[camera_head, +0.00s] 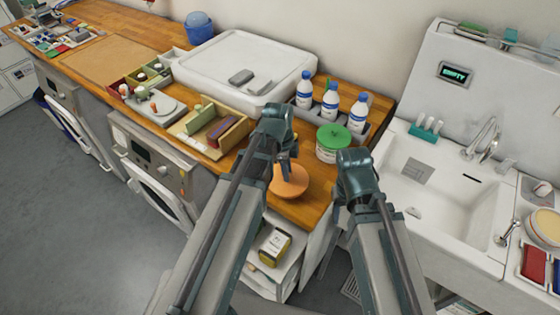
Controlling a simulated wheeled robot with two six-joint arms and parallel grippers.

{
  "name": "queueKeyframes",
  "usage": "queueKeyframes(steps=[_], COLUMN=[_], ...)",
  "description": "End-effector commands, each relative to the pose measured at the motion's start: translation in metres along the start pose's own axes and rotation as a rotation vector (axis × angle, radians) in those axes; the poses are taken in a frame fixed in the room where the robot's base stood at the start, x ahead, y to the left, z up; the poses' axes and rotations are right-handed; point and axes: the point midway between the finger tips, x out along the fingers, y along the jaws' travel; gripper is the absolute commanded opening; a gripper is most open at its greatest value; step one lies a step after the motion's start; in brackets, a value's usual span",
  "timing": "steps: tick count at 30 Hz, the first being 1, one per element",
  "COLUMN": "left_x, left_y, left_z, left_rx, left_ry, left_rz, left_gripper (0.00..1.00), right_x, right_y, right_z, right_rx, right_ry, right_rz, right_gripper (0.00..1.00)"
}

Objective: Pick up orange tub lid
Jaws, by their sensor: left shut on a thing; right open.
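The orange tub lid (291,184) is a round disc at the right end of the wooden counter, near its front edge. My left gripper (285,172) is above it, pointing down, and is shut on the lid. I cannot tell whether the lid touches the counter. My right gripper (350,160) is open and empty, to the right of the lid, in front of the gap between counter and sink. Its fingertips are hidden behind its own wrist. A white tub with a green lid (333,136) stands just behind, between the two grippers.
Several white bottles with blue caps (330,101) stand in a tray behind the tub. A wooden divided box (212,130) lies left of my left gripper. A white sink (440,190) is to the right.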

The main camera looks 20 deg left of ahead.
Motion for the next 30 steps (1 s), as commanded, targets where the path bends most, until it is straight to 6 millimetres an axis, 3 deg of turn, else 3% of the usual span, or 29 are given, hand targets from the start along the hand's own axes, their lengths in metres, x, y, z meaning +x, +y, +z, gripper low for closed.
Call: queueKeyframes(steps=[3, 12, 18, 30], left_x=[-0.002, -0.002, -0.001, -0.001], left_y=[0.029, 0.070, 0.080, 0.082], left_z=[-0.021, -0.061, -0.072, -0.074], left_rx=[0.004, 0.003, 0.001, -0.001], left_ry=[0.000, 0.000, 0.000, 0.000], left_rz=[0.000, 0.001, 0.001, 0.000], left_gripper=[0.00, 0.00, 0.00, 0.00], right_x=[-0.004, -0.009, -0.010, -0.010], right_y=[0.000, 0.001, 0.001, 0.001], right_z=[0.000, 0.001, 0.001, 0.001], right_rx=[0.000, 0.000, 0.000, 0.000], right_ry=[0.000, 0.000, 0.000, 0.000], right_rz=[0.000, 0.000, 0.000, 0.000], right_gripper=[0.50, 0.50, 0.50, 0.50])
